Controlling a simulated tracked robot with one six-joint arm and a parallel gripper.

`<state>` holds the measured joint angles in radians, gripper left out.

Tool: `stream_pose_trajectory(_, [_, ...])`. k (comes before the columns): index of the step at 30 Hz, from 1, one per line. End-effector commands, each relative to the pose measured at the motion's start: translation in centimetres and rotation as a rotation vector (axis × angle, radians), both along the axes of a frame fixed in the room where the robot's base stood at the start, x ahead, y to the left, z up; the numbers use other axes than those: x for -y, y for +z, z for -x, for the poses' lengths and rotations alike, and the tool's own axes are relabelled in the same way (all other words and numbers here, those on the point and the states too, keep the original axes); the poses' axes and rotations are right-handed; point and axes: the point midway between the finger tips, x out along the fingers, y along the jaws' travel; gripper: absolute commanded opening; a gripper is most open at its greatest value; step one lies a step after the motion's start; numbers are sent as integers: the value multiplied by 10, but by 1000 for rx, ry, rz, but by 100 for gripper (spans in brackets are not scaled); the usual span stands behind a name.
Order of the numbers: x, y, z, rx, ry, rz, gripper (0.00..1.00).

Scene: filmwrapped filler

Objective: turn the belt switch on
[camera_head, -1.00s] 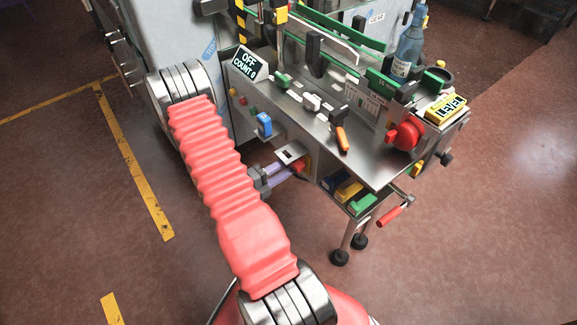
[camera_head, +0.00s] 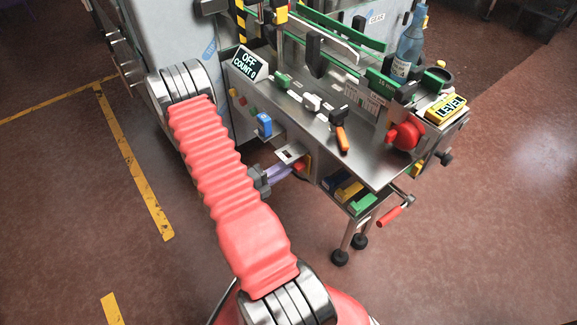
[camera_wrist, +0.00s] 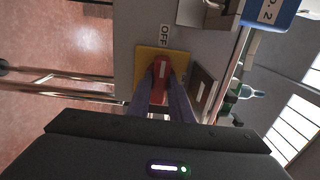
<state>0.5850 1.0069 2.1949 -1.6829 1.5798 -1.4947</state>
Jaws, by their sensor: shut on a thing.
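The belt switch is a red handle (camera_wrist: 162,72) on a yellow plate (camera_wrist: 148,57), with a label reading OFF (camera_wrist: 164,36) beside the plate in the wrist view. My gripper (camera_wrist: 162,85) has its two purple fingers closed on either side of the red handle. In the head view, my gripper (camera_head: 291,169) reaches the red handle (camera_head: 301,167) on the near side of the machine, below the worktop. The fingers partly hide the handle there. A display (camera_head: 247,65) on the machine reads OFF, COUNT 0.
A small metal bracket (camera_head: 290,153) juts out just above my gripper. A blue tag (camera_head: 264,125) and coloured buttons are on the panel to the left. Coloured bins (camera_head: 350,190) and a red-handled crank (camera_head: 389,216) are to the right. A bottle (camera_head: 406,52) stands on the machine.

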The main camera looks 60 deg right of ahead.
Motion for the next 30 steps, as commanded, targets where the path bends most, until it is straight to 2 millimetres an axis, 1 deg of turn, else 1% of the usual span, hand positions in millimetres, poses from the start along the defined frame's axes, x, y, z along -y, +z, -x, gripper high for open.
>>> stream_pose_trajectory(5, [0, -3, 0, 44, 0, 15, 0])
stream_pose_trajectory(11, [0, -3, 0, 143, 1, 64, 0])
stream_pose_trajectory(17, [-1, -3, 0, 288, 1, 138, 0])
stream_pose_trajectory(30, [-1, -4, 0, 659, 1, 327, 0])
